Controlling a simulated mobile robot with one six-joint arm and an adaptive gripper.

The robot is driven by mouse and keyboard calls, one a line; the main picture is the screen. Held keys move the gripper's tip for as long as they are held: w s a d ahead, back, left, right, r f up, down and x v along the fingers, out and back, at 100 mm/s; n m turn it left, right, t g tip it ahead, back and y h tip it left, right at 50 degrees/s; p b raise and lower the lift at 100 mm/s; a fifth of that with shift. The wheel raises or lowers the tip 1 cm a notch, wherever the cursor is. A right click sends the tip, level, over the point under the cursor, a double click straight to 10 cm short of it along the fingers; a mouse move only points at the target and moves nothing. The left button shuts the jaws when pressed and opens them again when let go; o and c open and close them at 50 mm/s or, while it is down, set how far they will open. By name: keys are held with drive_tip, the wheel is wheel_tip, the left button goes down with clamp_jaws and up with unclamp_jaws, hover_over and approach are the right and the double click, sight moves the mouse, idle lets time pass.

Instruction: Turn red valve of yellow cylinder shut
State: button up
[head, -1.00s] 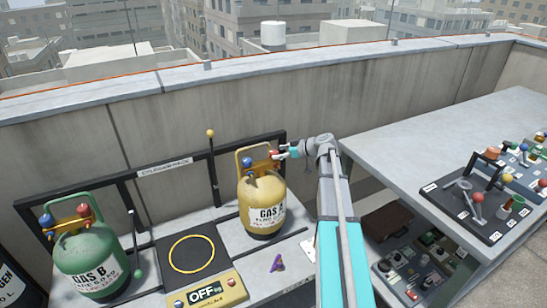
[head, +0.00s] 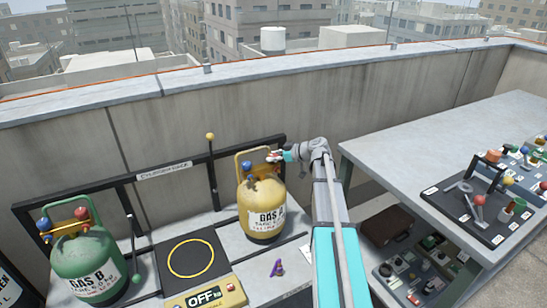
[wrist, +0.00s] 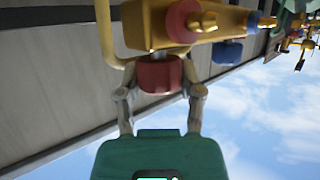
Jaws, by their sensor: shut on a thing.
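The yellow cylinder (head: 262,209), labelled GAS B, stands upright on the grey bench against the rack. Its blue valve (head: 246,167) is on the left of its top and also shows in the wrist view (wrist: 228,52). The red valve (wrist: 160,74) sits below the brass valve body (wrist: 190,22) in the wrist view. My gripper (wrist: 160,80) is shut on the red valve, with one finger on each side of it. In the head view my gripper (head: 279,157) reaches in from the right at the cylinder's top, and the red valve is mostly hidden there.
A green cylinder (head: 88,262) with red and blue valves stands at the left. A black scale (head: 191,256) with an OFF display lies between the cylinders. A black post with a yellow knob (head: 210,136) rises behind. A table (head: 430,140) with several fittings stands right.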

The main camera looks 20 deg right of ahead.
drive_tip(key=shift+c, duration=1.1)
drive_tip(key=shift+a+m+h, duration=0.1)
drive_tip(key=shift+m+h, duration=0.2)
drive_tip(key=shift+h, duration=0.1)
drive_tip(key=shift+s+m+t+h, duration=0.15)
drive_tip(key=shift+m+t+h, duration=0.55)
drive_tip(key=shift+m, duration=0.1)
drive_tip(key=m+t+h, duration=0.1)
drive_tip(key=m+h, duration=0.3)
drive_tip(key=h, duration=0.1)
drive_tip(key=shift+m+t, duration=0.4)
drive_tip(key=shift+m+h, duration=0.7)
drive_tip(key=shift+h, duration=0.3)
drive_tip(key=shift+m+h, duration=1.4)
drive_tip(key=shift+h, duration=0.2)
drive_tip(key=o, duration=1.2)
drive_tip(key=shift+c, duration=0.2)
